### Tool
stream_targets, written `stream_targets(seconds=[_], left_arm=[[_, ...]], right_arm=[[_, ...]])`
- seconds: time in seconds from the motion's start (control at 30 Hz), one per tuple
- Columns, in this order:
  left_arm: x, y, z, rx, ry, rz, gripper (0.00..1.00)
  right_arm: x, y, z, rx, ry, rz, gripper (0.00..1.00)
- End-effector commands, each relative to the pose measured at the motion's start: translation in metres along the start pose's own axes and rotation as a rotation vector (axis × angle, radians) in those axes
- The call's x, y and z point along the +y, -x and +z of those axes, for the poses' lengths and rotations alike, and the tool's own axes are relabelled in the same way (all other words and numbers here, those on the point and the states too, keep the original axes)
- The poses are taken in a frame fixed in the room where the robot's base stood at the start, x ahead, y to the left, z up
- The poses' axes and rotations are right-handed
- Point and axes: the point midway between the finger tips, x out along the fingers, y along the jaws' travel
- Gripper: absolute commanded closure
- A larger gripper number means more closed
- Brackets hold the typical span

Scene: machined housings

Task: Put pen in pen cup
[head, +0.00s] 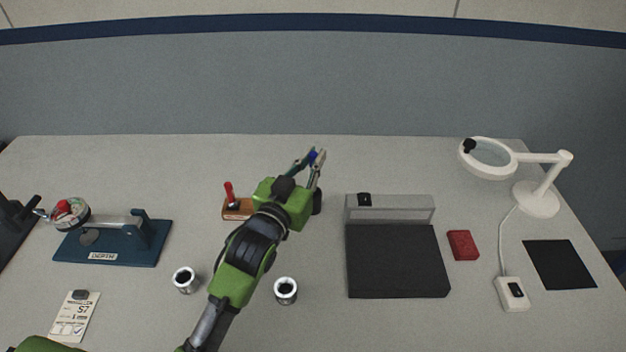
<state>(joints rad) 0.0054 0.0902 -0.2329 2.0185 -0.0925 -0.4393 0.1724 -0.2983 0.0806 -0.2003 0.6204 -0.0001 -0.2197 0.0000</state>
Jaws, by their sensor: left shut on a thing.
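My left gripper (313,160) reaches over the back middle of the table, its fingers pointing away from me. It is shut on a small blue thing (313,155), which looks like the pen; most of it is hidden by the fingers. I cannot make out a pen cup; my arm and gripper hide part of the table there. A wooden block (238,209) with a red-handled piece (229,191) standing in it is left of the gripper. My right gripper is not in view.
Two metal housings (185,280) (286,290) stand either side of my forearm. A blue-based gauge stand (115,245) and a tag (75,315) are at left.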

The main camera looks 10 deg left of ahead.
Motion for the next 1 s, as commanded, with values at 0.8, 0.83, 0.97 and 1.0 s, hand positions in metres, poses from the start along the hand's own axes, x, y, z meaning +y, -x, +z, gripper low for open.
stream_targets(seconds=[0.8,0.83,0.97,1.0], left_arm=[[0.000,0.000,0.049,0.002,0.001,0.000,0.82],[0.000,0.000,0.049,0.002,0.001,0.000,0.74],[0.000,0.000,0.048,0.002,0.001,0.000,0.73],[0.000,0.000,0.048,0.002,0.001,0.000,0.73]], right_arm=[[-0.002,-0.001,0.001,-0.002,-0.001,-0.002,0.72],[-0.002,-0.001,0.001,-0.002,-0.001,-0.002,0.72],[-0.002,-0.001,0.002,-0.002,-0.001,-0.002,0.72],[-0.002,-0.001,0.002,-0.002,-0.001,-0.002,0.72]])
